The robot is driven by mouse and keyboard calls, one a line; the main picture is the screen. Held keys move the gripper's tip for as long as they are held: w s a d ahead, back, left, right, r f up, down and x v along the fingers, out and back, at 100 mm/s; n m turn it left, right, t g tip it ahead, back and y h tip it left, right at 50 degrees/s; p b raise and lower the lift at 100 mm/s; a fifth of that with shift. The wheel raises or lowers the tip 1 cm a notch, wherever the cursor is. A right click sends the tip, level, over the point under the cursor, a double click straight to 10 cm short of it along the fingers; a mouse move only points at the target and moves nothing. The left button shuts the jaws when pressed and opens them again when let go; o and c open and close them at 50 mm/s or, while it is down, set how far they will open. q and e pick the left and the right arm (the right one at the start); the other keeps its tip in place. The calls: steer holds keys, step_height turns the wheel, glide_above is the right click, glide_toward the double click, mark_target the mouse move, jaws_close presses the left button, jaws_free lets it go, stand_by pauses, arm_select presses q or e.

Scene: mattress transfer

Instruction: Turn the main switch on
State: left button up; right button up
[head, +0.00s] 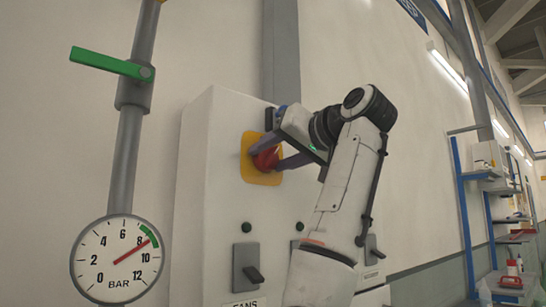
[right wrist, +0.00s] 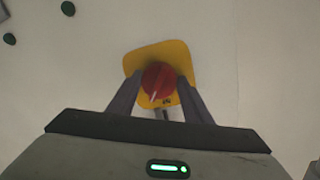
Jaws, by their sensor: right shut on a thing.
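The main switch is a red rotary knob (head: 265,158) on a yellow plate (head: 261,178), high on the front of a pale cabinet (head: 210,190). My right gripper (head: 270,156) reaches it from the right and is shut on the red knob. In the right wrist view the red knob (right wrist: 158,80) sits between the two grey fingers, on the yellow plate (right wrist: 165,50). A pale mark on the knob's face points down and slightly left there. The fingers cover the knob's sides. My left gripper is not in view.
A dark rotary switch (head: 246,268) with a green lamp (head: 246,227) above it is lower on the cabinet. At the left stands a pipe with a green lever (head: 105,64) and a pressure gauge (head: 117,260). Blue shelving (head: 462,200) is far right.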

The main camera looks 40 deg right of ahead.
steer(key=m, duration=0.5)
steer(key=shift+r+y, duration=0.1)
steer(key=shift+y, duration=0.2)
steer(key=m, duration=0.4)
steer(key=shift+m+y, duration=0.3)
steer(key=shift+d, duration=0.1)
steer(key=o, duration=0.8)
steer(key=shift+r, duration=0.1)
steer(key=s+b, duration=0.1)
steer(key=s, duration=0.2)
steer(key=s+b, duration=0.1)
steer(key=s, duration=0.3)
steer(key=s+r+b, duration=0.1)
steer(key=s, duration=0.2)
steer(key=shift+s+d, duration=0.15)
steer(key=shift+d, duration=0.25)
